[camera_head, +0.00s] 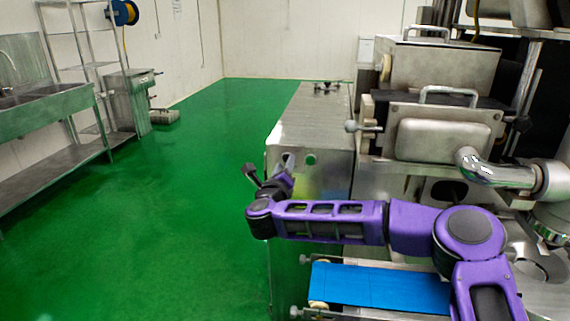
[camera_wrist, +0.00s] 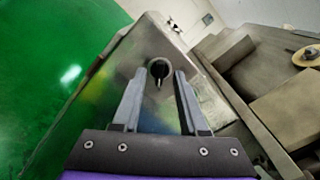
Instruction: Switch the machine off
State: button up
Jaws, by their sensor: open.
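The encrusting machine (camera_head: 318,118) is a steel body at the right, with a green button (camera_head: 310,159) on its front panel. A dark round rotary knob (camera_wrist: 159,69) with a pointed handle sits on the panel in the wrist view. In the head view the knob (camera_head: 288,160) is left of the green button and partly hidden by my gripper. My gripper (camera_wrist: 160,78) is open, its two grey fingers pointing at the panel with the knob between their tips. I cannot tell whether the fingers touch it.
A blue conveyor belt (camera_head: 380,288) lies below my arm. Steel hoppers and a pipe (camera_head: 495,172) stand at the right. A steel sink table (camera_head: 50,95) and a shelf rack (camera_head: 90,65) stand along the left wall. The green floor (camera_head: 170,210) between is clear.

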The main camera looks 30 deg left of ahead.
jog(key=shift+w+a, duration=0.15)
jog(key=shift+w, duration=0.4)
grip_shut()
